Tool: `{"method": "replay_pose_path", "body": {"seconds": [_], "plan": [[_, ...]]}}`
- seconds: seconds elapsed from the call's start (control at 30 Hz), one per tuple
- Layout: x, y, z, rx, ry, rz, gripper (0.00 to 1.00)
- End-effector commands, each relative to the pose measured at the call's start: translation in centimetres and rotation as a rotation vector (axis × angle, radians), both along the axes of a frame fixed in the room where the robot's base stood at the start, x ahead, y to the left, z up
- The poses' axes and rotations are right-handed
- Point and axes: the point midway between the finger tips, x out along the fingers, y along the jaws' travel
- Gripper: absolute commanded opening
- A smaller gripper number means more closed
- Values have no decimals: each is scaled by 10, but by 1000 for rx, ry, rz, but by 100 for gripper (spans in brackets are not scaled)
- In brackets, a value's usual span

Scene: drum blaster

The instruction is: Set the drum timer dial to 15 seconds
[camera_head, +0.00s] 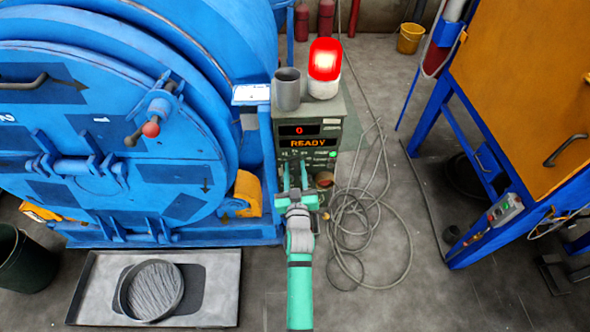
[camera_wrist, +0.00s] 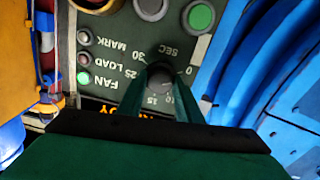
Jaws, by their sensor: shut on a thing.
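The timer dial (camera_wrist: 159,76) is a small dark round knob on the grey-green control panel, shown upside down in the wrist view. Marks around it read 0, 10, 15, 25, 30 and SEC. My gripper (camera_wrist: 162,80) is shut on the dial, one finger on each side. Its pointer position is too dim to tell. In the head view my gripper (camera_head: 295,175) reaches the front of the control box (camera_head: 350,128) and covers the dial. The display (camera_head: 308,142) reads 0 and READY.
A lit red beacon (camera_head: 325,60) and a grey cup (camera_head: 287,90) stand on the box. The blue drum machine (camera_head: 110,120) is close on the left. Coiled cable (camera_head: 365,220) lies on the floor to the right. Green (camera_wrist: 201,16) and other buttons sit near the dial.

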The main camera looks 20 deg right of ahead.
Motion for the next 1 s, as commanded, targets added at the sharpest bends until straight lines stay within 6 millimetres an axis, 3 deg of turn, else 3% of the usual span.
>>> {"method": "replay_pose_path", "body": {"seconds": [1.0], "plan": [[0,1,0,859,-248,1,10]]}}
